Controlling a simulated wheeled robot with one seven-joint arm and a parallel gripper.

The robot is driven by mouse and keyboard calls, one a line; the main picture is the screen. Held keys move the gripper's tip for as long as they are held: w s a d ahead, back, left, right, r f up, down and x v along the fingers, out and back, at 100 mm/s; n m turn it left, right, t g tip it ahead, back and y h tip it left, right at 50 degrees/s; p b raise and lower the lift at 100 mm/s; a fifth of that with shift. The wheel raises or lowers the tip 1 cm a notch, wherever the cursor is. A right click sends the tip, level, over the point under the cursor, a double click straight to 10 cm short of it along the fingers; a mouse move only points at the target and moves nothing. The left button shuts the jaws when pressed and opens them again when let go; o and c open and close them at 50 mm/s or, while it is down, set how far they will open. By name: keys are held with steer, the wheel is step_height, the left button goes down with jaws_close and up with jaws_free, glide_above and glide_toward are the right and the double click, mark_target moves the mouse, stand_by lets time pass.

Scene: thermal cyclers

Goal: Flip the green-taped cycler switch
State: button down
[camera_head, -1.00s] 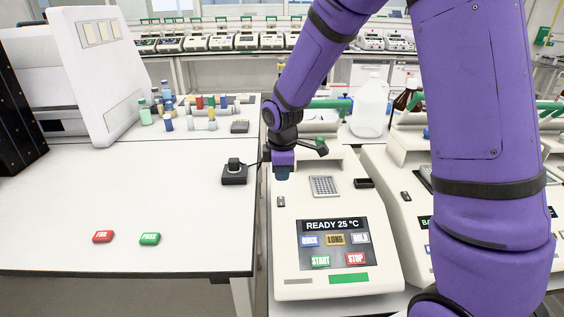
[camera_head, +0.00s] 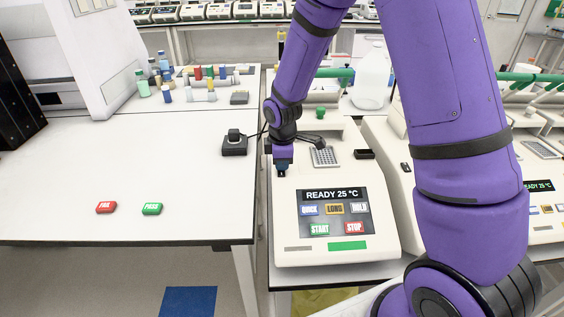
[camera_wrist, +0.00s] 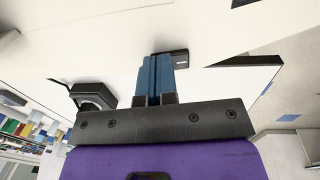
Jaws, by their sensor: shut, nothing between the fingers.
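The cycler with the green tape strip (camera_head: 347,245) stands in the middle of the head view. Its display reads READY 25 °C. My gripper (camera_head: 281,172) points down at the left edge of its top, with its blue fingers closed together and empty. The small dark switch, seen on that left edge earlier, is now hidden behind my fingers in the head view. In the wrist view the dark switch (camera_wrist: 181,60) shows right beside the tips of my closed fingers (camera_wrist: 155,75). I cannot tell whether they touch it or which way it is set.
A second cycler (camera_head: 538,205) stands to the right, partly behind my arm. A black box with a cable (camera_head: 234,146) sits on the white table at left. Red FAIL (camera_head: 106,207) and green PASS (camera_head: 152,209) buttons lie near its front. A clear jug (camera_head: 370,85) stands behind.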

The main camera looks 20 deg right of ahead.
steer(key=shift+s+f, duration=0.1)
steer(key=shift+f, duration=0.15)
steer(key=shift+s, duration=0.1)
steer(key=shift+s+a, duration=0.2)
steer(key=shift+s, duration=0.45)
steer(key=shift+r, duration=0.2)
step_height(320, 180, up, 14)
steer(key=s, duration=0.1)
steer(key=shift+s+a, duration=0.2)
steer(key=shift+a, duration=0.05)
steer(key=shift+w, duration=0.1)
